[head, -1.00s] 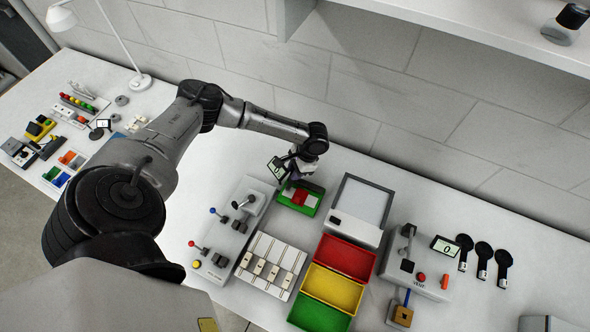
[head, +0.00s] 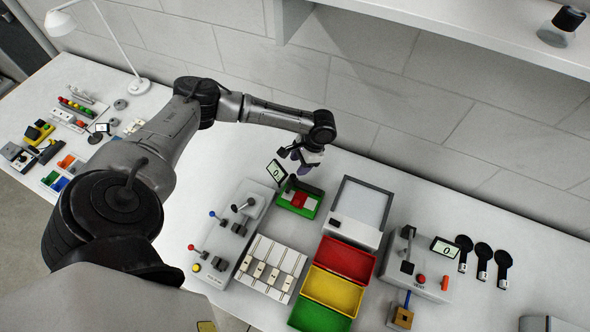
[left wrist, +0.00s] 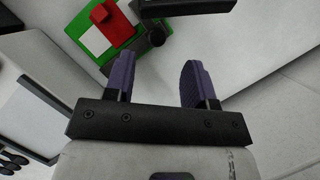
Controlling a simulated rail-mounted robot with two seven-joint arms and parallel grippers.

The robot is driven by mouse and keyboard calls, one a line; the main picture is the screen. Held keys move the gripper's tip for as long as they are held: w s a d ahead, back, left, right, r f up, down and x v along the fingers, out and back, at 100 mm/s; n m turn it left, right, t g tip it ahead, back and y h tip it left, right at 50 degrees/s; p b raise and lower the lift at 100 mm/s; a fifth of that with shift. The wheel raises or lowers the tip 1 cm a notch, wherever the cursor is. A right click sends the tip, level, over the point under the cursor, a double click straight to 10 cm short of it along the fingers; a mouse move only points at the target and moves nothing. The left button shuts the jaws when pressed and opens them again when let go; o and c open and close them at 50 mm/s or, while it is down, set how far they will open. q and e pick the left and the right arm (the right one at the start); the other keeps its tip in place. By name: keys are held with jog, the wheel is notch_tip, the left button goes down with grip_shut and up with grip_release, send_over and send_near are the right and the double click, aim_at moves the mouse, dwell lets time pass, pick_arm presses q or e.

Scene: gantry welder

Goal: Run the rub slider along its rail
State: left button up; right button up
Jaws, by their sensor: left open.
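A green base (head: 312,207) with a red block (head: 299,199) and a pale strip lies on the table near the wall; I take the red block to be the rub slider. In the left wrist view the red slider (left wrist: 115,29) shows at the upper left on its green base (left wrist: 92,38). My left gripper (head: 302,158) is above and behind the base, toward the wall. Its two purple fingers (left wrist: 158,82) are apart with nothing between them. The gripper is clear of the slider. My right gripper is out of view.
A grey panel with levers (head: 232,228) and a row of sliders (head: 271,267) stand in front. A framed white plate (head: 362,205) and red, yellow and green bins (head: 333,287) are to the right. The wall (head: 400,110) is close behind the gripper.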

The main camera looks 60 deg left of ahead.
pick_arm(q)
jog(key=v, duration=0.8)
dwell(0.5)
